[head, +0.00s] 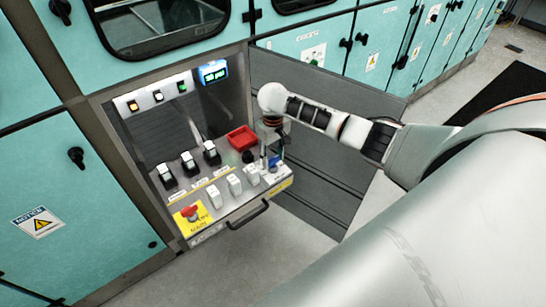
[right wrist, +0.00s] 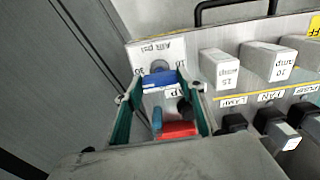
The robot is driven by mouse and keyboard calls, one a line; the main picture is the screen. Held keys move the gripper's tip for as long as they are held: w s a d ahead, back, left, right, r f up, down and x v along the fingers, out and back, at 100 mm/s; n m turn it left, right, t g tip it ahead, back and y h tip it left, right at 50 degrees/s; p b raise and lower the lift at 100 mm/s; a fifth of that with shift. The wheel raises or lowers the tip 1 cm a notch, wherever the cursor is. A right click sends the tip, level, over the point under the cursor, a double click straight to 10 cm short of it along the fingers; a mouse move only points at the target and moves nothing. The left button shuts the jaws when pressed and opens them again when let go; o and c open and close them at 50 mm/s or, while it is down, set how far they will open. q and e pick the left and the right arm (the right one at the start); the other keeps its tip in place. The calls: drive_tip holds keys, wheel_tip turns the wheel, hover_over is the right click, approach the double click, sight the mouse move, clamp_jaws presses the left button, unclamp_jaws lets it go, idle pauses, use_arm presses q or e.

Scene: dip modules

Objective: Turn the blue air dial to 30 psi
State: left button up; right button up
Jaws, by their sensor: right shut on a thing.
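The blue air dial (right wrist: 160,80) sits on the panel under a white plate marked "AIR psi", with 30 at its left and 10 at its right. In the head view the blue dial (head: 276,161) shows at the right end of the panel. My right gripper (right wrist: 157,85) has its two teal-sided fingers on either side of the dial and is shut on it. In the head view the right gripper (head: 270,150) points down at the panel. A small blue display (head: 214,72) is lit; its text looks like "30 psi" but is small. My left gripper is not in view.
A red tray (head: 242,138) stands behind the dial. White amp modules (head: 235,184) and black switches (head: 188,163) fill the panel. A red knob on a yellow plate (head: 190,212) is at the front left, with a black handle (head: 248,214) along the front.

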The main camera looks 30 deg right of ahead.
sight(273, 159)
drive_tip(key=shift+m, duration=0.3)
drive_tip(key=o, duration=1.1)
drive_tip(key=shift+o, duration=0.2)
drive_tip(key=shift+r, duration=0.25)
wheel_tip(273, 159, up, 12)
drive_tip(key=shift+f, duration=0.25)
